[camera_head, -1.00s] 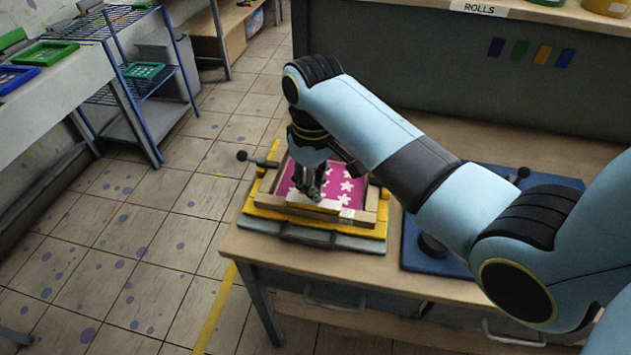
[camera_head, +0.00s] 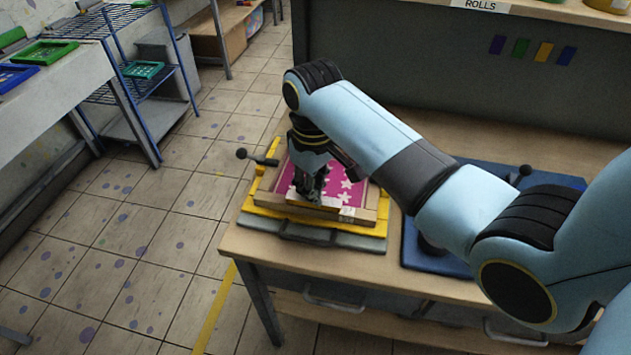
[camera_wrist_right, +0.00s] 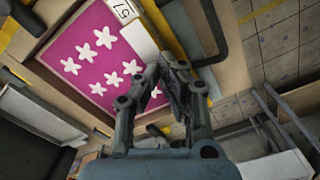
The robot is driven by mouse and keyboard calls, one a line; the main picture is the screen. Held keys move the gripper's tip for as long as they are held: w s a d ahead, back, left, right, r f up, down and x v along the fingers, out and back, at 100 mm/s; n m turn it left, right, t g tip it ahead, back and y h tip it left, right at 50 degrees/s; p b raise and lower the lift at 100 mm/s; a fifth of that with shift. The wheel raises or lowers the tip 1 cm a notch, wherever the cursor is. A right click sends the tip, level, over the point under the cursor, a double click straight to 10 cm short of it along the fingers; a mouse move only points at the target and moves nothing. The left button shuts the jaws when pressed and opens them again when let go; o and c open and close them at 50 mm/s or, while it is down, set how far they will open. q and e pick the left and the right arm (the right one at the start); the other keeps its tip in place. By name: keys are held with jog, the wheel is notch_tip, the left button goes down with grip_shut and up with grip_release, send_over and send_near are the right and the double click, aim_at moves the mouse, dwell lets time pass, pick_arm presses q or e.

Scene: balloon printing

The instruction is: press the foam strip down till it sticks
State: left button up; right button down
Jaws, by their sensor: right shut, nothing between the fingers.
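In the right wrist view, a pale strip (camera_wrist_right: 138,40), which looks like the foam strip, lies along one edge of the magenta mesh beside the label "57". My right gripper (camera_head: 312,193) points down at the near side of the frame. In the wrist view its fingertips (camera_wrist_right: 163,70) are together and empty, over the end of the strip and hiding part of it. I cannot tell whether they touch it. My left gripper is out of view.
A black-knobbed handle (camera_head: 258,158) sticks out left of the holder. A blue board (camera_head: 412,243) lies to the right, partly behind my arm. A wire rack (camera_head: 150,90) stands at the far left. Floor is open left of the bench.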

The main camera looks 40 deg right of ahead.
jog(key=shift+f, duration=0.3)
jog(key=shift+s+f+p, duration=0.1)
jog(key=shift+f+p, duration=0.05)
jog(key=shift+p, duration=0.2)
dwell(1.7)
jog(key=shift+r, duration=0.35)
notch_tip(320, 180, up, 8)
jog(key=p, duration=0.1)
jog(key=shift+f, duration=0.25)
dwell(0.4)
